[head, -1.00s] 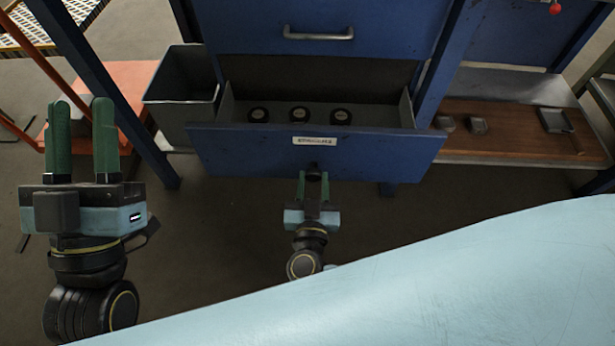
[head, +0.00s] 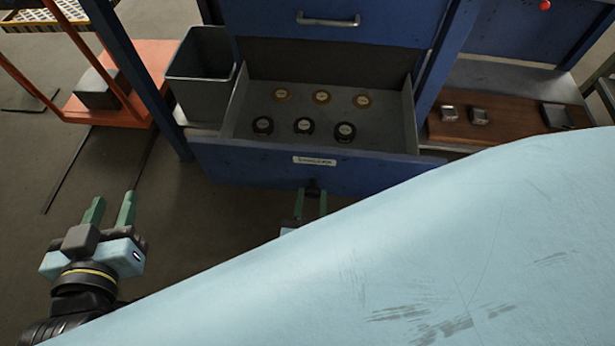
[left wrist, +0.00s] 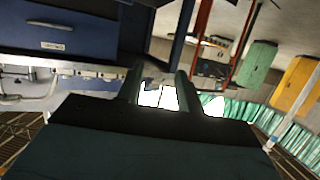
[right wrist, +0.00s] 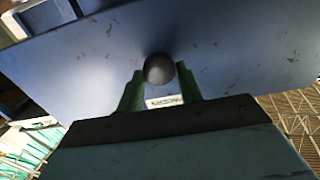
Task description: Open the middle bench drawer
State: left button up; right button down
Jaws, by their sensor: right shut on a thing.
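The blue bench drawer (head: 255,163) is pulled well out below a closed drawer in the head view. Two rows of round pucks lie inside it, gold ones behind and dark ones in front. My right gripper (head: 311,203) is at the drawer's front, partly hidden by my light blue body. In the right wrist view its green fingers are shut on the drawer's dark round knob (right wrist: 159,69), with a white label behind. My left gripper (head: 110,208) is open and empty, out over the floor to the left. Its fingers also show apart in the left wrist view (left wrist: 160,85).
The closed blue drawer (head: 400,22) above has a bar handle. A grey bin (head: 202,85) stands left of the open drawer. A wooden board (head: 505,122) with metal pieces lies on the shelf at right. An orange cart (head: 120,82) stands at the left.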

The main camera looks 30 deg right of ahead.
aim_at(315, 156)
jog(key=c, duration=0.9)
grip_release()
jog(key=shift+c, duration=0.2)
notch_tip(315, 156, up, 6)
jog(key=p, duration=0.4)
jog(key=shift+f, duration=0.1)
notch_tip(315, 156, up, 2)
jog(key=shift+r+p, duration=0.25)
jog(key=shift+p, duration=0.45)
jog(key=shift+r+p, duration=0.3)
jog(key=shift+r, duration=0.2)
pick_arm(q)
jog(key=s+a+f+g+y, duration=0.2)
jog(key=s+f+g, duration=0.3)
jog(key=f, duration=0.3)
jog(key=s+a+f+g+y, duration=0.1)
jog(key=s+a+f+g, duration=0.4)
jog(key=f, duration=0.3)
jog(key=shift+s+a+n+g+y, duration=0.25)
jog(key=shift+s+n+g+y, duration=0.2)
jog(key=shift+s, duration=0.25)
pick_arm(e)
jog(key=shift+r, duration=0.3)
